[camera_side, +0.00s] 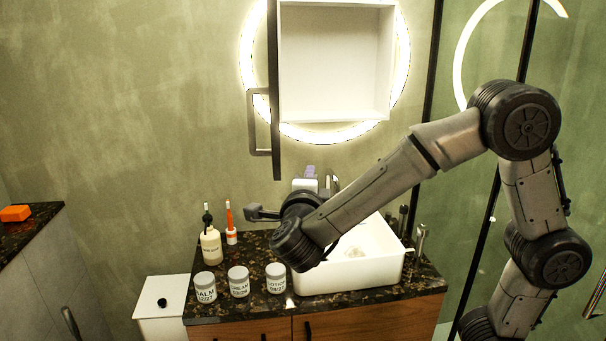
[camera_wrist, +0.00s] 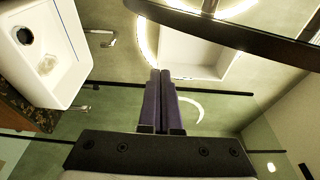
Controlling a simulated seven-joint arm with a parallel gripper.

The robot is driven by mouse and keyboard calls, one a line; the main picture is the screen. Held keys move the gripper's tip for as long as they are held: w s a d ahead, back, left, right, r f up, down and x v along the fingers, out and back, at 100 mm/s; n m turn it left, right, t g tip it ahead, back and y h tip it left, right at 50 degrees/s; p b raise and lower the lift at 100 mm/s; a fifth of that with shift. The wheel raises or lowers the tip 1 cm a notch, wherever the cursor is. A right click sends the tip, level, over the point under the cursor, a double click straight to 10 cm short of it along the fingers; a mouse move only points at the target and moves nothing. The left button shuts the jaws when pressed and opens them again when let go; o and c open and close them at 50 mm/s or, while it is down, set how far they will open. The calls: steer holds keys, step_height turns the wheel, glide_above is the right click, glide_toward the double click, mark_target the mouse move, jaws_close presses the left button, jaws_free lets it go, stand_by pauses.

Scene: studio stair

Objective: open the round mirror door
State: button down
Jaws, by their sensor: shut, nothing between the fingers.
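The round mirror door (camera_side: 274,100) stands swung out from the wall cabinet, seen nearly edge-on as a dark upright strip in the side view. Its bar handle (camera_side: 251,122) is on the left face. The white cabinet box (camera_side: 335,60) shows open and empty inside a glowing ring. In the wrist view the door is a dark curved band (camera_wrist: 235,32) at upper right, and the cabinet (camera_wrist: 195,55) lies beyond the fingers. My gripper (camera_side: 310,168) is below the cabinet, right of the door and apart from the handle. Its purple fingers (camera_wrist: 161,72) are shut and empty.
A white sink (camera_side: 350,265) is below my gripper on a dark speckled counter (camera_side: 400,290); it shows left in the wrist view (camera_wrist: 60,75). Several labelled jars (camera_side: 239,282) and a pump bottle (camera_side: 211,245) stand on the counter's left. A glass partition is at right.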

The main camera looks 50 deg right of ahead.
steer(key=w+a+v, duration=0.1)
steer(key=v, duration=0.7)
steer(key=d+r+m, duration=0.3)
steer(key=d+r, duration=0.5)
steer(key=d, duration=0.3)
step_height(320, 180, up, 7)
steer(key=w+n+t+y, duration=0.1)
steer(key=n+t+y, duration=0.4)
steer(key=n+t, duration=0.3)
steer(key=s+a+f+n+g+y, duration=0.1)
steer(key=s+a+f+n+y, duration=0.25)
steer(key=n+y, duration=0.4)
steer(key=s+a+f+n+y, duration=0.2)
steer(key=a+f+n+y, duration=0.25)
steer(key=n, duration=0.55)
steer(key=s+f+n+g+h, duration=0.1)
steer(key=s+f+n+g, duration=0.6)
steer(key=f, duration=1)
steer(key=s+g, duration=0.3)
steer(key=s, duration=0.3)
steer(key=shift+s+d, duration=0.3)
steer(key=shift+s, duration=0.05)
